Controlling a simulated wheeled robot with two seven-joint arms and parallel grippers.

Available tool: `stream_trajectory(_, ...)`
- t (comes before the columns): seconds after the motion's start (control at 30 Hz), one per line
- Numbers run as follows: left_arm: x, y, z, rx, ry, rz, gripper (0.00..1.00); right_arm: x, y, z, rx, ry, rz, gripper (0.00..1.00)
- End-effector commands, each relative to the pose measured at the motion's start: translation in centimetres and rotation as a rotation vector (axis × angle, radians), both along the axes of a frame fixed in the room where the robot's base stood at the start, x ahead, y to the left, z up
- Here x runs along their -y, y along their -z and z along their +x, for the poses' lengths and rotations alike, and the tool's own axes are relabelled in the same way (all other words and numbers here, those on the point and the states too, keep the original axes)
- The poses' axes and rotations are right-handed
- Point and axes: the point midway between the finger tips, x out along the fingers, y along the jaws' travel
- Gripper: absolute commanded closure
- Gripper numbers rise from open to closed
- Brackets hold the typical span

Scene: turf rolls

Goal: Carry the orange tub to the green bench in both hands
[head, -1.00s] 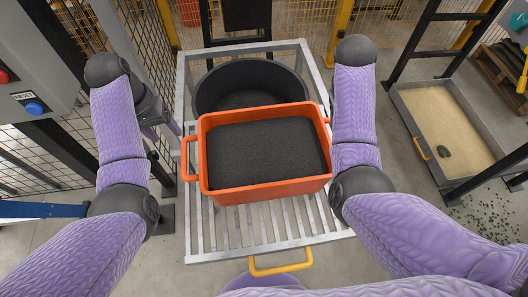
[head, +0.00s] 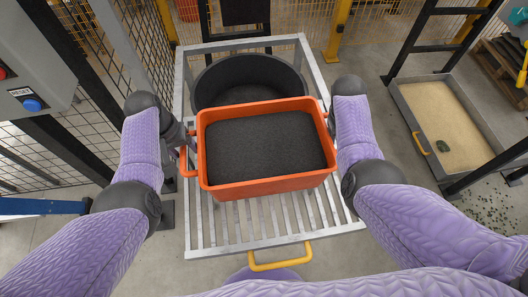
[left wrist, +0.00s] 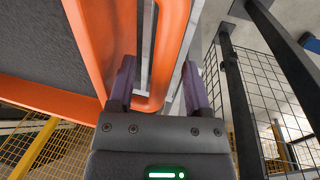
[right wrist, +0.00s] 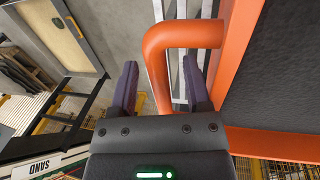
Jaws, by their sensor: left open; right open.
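The orange tub (head: 262,188), filled with dark grainy material, sits level on a slatted metal stand. It has a loop handle at each end. In the left wrist view my left gripper (left wrist: 158,68) is open, with its fingers on either side of the left handle (left wrist: 170,50). In the right wrist view my right gripper (right wrist: 160,72) is open, its fingers on either side of the right handle (right wrist: 158,62). In the head view my right gripper is hidden by its arm. I see no green bench.
The slatted stand (head: 270,225) has a yellow handle (head: 280,260) at its front. A round black tub (head: 250,75) is behind the orange one. A control box (head: 40,60) and mesh fence stand left. A sand tray (head: 450,120) lies on the floor at right.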

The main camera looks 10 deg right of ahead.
Motion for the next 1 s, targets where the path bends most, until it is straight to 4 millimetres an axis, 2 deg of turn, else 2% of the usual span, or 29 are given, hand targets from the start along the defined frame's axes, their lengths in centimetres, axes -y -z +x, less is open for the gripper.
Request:
stream_trajectory(0.07, -0.01, -0.02, 0.0, 0.0, 0.0, 0.0, 0.36, 0.0, -0.01, 0.0, 0.0, 0.0, 0.0, 0.38)
stream_trajectory(0.37, -0.02, -0.03, 0.0, 0.0, 0.0, 0.0, 0.98, -0.01, -0.02, 0.0, 0.0, -0.001, 0.0, 1.0)
stream_trajectory(0.4, -0.02, -0.03, 0.0, 0.0, 0.0, 0.0, 1.0, -0.02, -0.03, 0.0, 0.0, -0.001, 0.0, 1.0)
stream_trajectory(1.0, 0.0, -0.05, 0.0, 0.0, 0.0, 0.0, 1.0, -0.03, -0.04, 0.0, 0.0, -0.001, 0.0, 1.0)
